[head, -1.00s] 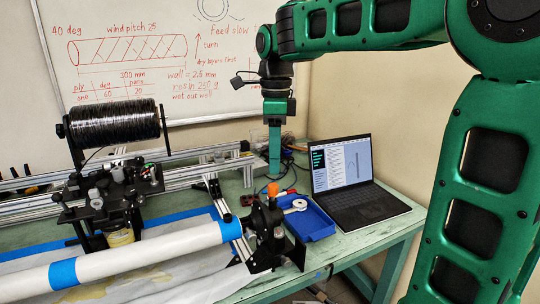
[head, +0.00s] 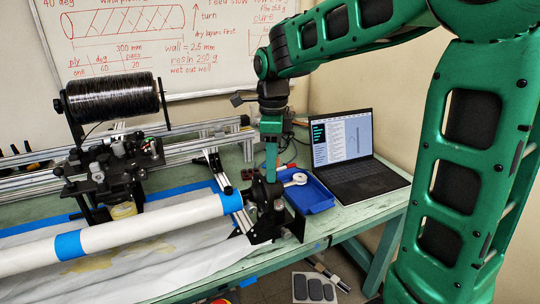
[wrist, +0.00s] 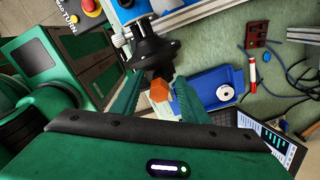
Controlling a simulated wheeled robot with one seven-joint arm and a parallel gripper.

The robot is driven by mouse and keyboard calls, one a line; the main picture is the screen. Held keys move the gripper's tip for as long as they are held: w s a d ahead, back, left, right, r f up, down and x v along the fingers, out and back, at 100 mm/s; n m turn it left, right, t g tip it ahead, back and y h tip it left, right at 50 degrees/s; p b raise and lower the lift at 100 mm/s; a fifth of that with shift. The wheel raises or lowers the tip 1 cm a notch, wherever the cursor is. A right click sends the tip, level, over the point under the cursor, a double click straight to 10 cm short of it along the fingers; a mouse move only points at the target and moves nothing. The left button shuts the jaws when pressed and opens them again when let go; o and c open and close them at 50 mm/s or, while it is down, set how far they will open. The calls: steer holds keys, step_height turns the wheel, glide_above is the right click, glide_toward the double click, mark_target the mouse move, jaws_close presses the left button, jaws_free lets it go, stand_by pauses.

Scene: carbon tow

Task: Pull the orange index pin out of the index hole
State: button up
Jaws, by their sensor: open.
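The orange index pin (wrist: 159,91) shows in the wrist view as an orange block at the near side of the black chuck (wrist: 155,48). My gripper (wrist: 158,84) is open, with one green finger on each side of the pin; I cannot tell whether either finger touches it. In the head view my gripper (head: 271,178) points down at the top of the black end mount (head: 265,215), and its fingers hide the pin. The index hole is hidden in both views.
A blue tray (head: 322,204) with a white ring stands right beside the mount, and an open laptop (head: 366,184) is behind it. A white tube (head: 150,226) runs left from the mount. A carbon spool (head: 112,99) stands at the left.

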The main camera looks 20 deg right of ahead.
steer(key=shift+f, duration=0.1)
steer(key=shift+c, duration=0.3)
jaws_close()
steer(key=c, duration=0.6)
jaws_free()
jaws_close()
steer(key=shift+r, duration=1.9)
steer(key=shift+r, duration=1.5)
